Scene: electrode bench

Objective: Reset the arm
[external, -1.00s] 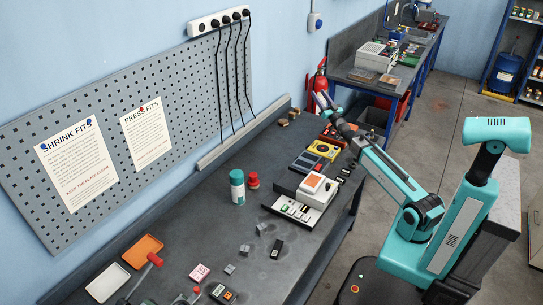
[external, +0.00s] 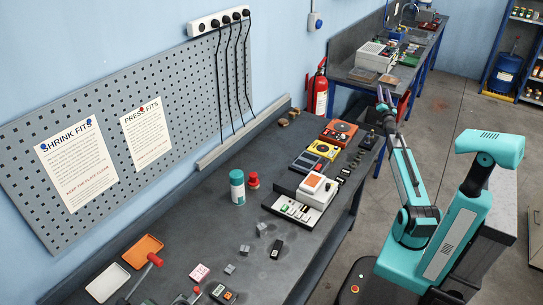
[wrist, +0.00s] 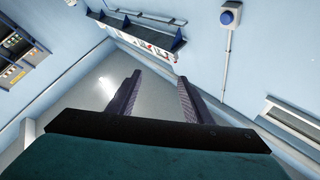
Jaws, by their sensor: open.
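My gripper (external: 385,97) is raised above the floor at the right of the near bench (external: 190,228), close to the far bench, with its fingers pointing up. In the wrist view its two dark ribbed fingers (wrist: 159,90) stand wide apart with nothing between them. The gripper is open and empty. My teal arm is folded upward from its base at the lower right.
The bench holds a white-and-orange device (external: 316,190), a yellow device (external: 323,149), a red device (external: 339,132), a teal bottle (external: 237,187) and an orange tray (external: 143,251). A fire extinguisher (external: 317,95) stands by the wall. Floor right of the far bench is clear.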

